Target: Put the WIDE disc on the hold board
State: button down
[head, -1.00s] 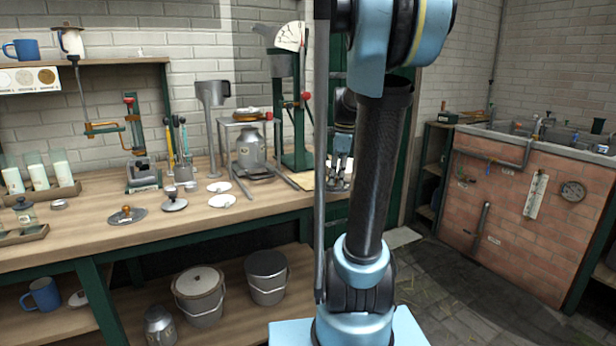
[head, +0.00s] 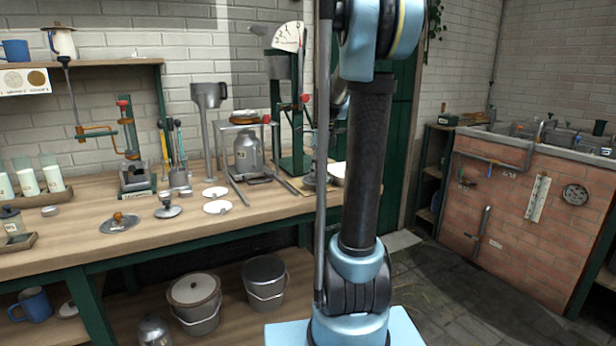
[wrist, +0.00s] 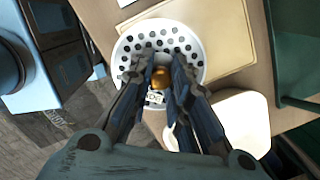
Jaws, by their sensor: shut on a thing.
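In the wrist view a pale round disc (wrist: 128,45) with many dark holes hangs at my gripper (wrist: 160,75). My fingers are closed around its brass-coloured knob (wrist: 161,76), and a small tag lies beside the knob, its lettering too small to read. A pale flat board (wrist: 232,35) lies partly behind the disc, and a cream round-cornered piece (wrist: 242,120) lies to the lower right. I cannot tell which of these is the hold board, or whether the disc touches anything. In the head view my arm mostly hides the gripper and disc.
The workbench (head: 250,213) carries small white discs (head: 217,207), knobbed lids (head: 120,222), a metal can (head: 248,152) under a stand and a green dial scale (head: 292,100). Lidded buckets (head: 194,300) stand below. A brick sink unit (head: 510,200) is at the right.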

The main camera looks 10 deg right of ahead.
jog(key=w, duration=0.2)
jog(key=w+a, duration=0.1)
jog(key=w, duration=0.1)
jog(key=w+a, duration=0.1)
jog(key=w, duration=0.1)
jog(key=shift+f, duration=1.75)
jog(key=c, duration=1.5)
grip_release()
jog(key=shift+f, duration=0.1)
jog(key=r, duration=0.4)
jog(key=d+r, duration=0.1)
jog(key=r, duration=0.7)
jog(key=shift+s+d, duration=0.2)
jog(key=shift+s, duration=0.1)
